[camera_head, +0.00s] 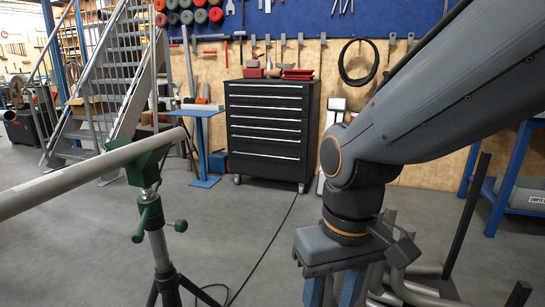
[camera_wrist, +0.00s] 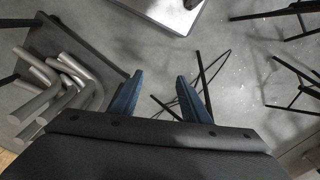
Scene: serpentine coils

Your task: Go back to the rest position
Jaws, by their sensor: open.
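My gripper (camera_head: 334,290) points down at the lower right of the head view, with its blue fingers cut off by the bottom edge. In the wrist view my gripper (camera_wrist: 158,95) shows two blue fingers spread wide apart. Nothing is between them but grey floor and dark stand legs beyond. Grey bent tubes (camera_head: 415,288) lie behind and to the right of my gripper in the head view. In the wrist view the bent tubes (camera_wrist: 68,88) lie on a dark surface (camera_wrist: 95,55) to the left, apart from the fingers.
A straight grey pipe (camera_head: 85,178) rests on a green-headed stand (camera_head: 148,205) at the left. A black drawer cabinet (camera_head: 268,130), a blue stand (camera_head: 203,150) and metal stairs (camera_head: 110,75) are behind. A blue-framed bench (camera_head: 508,175) is at right. Floor between the stand and cabinet is mostly clear, with a cable.

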